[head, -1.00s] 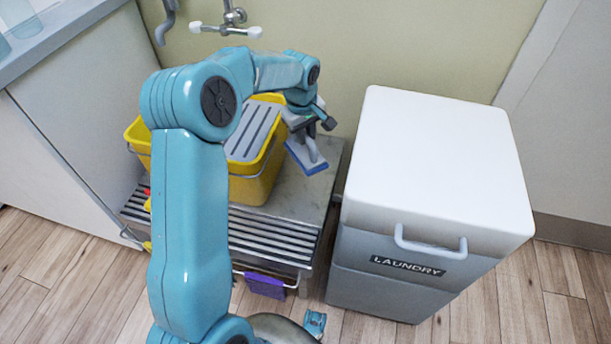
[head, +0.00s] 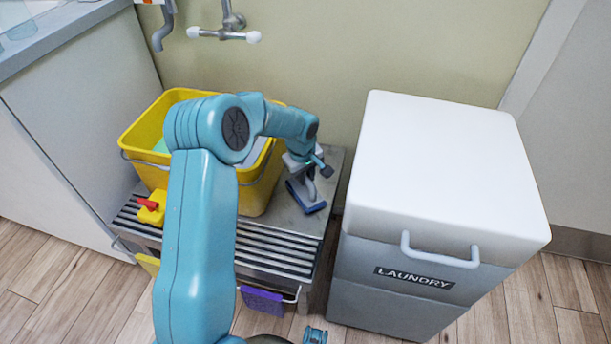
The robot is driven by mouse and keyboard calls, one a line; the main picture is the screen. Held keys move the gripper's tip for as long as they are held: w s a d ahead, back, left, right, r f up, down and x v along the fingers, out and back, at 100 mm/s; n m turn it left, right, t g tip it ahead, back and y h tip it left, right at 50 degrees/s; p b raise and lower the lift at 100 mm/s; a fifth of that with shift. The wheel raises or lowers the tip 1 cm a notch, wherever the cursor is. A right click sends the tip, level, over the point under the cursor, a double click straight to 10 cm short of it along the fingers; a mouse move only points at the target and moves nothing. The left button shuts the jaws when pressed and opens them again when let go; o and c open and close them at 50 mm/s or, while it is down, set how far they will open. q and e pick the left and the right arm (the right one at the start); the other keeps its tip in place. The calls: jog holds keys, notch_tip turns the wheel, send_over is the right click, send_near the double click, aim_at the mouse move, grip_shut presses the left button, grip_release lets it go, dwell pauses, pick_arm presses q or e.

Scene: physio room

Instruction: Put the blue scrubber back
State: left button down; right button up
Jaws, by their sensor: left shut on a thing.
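The blue scrubber (head: 307,198) has a blue pad below and a grey-white upper part. It is at the right end of the metal stand (head: 334,170), beside the yellow bucket. My left gripper (head: 310,172) is above it and shut on its upper part. The pad is very near the stand's top; I cannot tell if it touches. The gripper hides part of the scrubber's handle.
The yellow bucket (head: 143,132) stands on the metal stand, partly behind my left arm. A red-and-yellow item (head: 150,207) sits at its front left. A purple cloth (head: 262,301) hangs on the front rail. The white-lidded laundry bin (head: 440,160) stands close on the right.

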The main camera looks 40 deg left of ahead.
pick_arm(q)
jog(key=shift+f, duration=0.1)
jog(key=c, duration=1)
grip_release()
jog(key=shift+r, duration=0.3)
jog(key=r+p, duration=0.1)
jog(key=r, duration=0.2)
jog(key=s+r+p, duration=0.1)
jog(key=r, duration=0.3)
jog(key=s+r+p, duration=0.1)
jog(key=r, duration=0.3)
jog(key=shift+d+r+p, duration=0.25)
jog(key=shift+d+p, duration=0.15)
